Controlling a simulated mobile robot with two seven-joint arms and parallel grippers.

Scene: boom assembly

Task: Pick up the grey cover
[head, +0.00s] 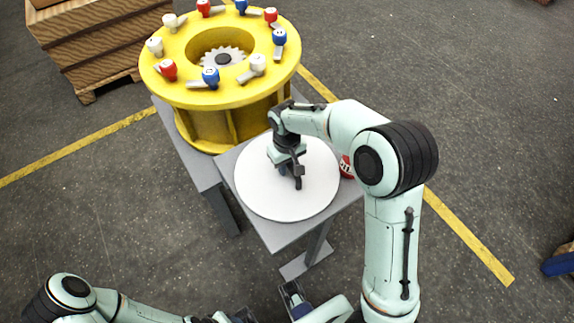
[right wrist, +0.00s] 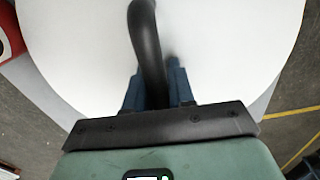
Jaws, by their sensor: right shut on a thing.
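The grey cover (head: 255,195) is a pale, nearly white round disc with a black curved handle. It lies flat on a small grey table, and it fills much of the right wrist view (right wrist: 70,60). My right gripper (head: 297,180) is above the middle of the disc. Its blue fingers (right wrist: 160,85) stand on either side of the black handle (right wrist: 146,45) and are shut on it. No gap between cover and table can be made out. My left arm is low at the bottom left; its gripper (head: 245,316) is partly cut off by the frame edge.
A yellow round hub (head: 215,125) with red, blue and white handled pieces on its rim stands behind the table (head: 275,235). A red object (head: 346,167) sits at the cover's right edge. A wooden crate (head: 95,45) is at the back left.

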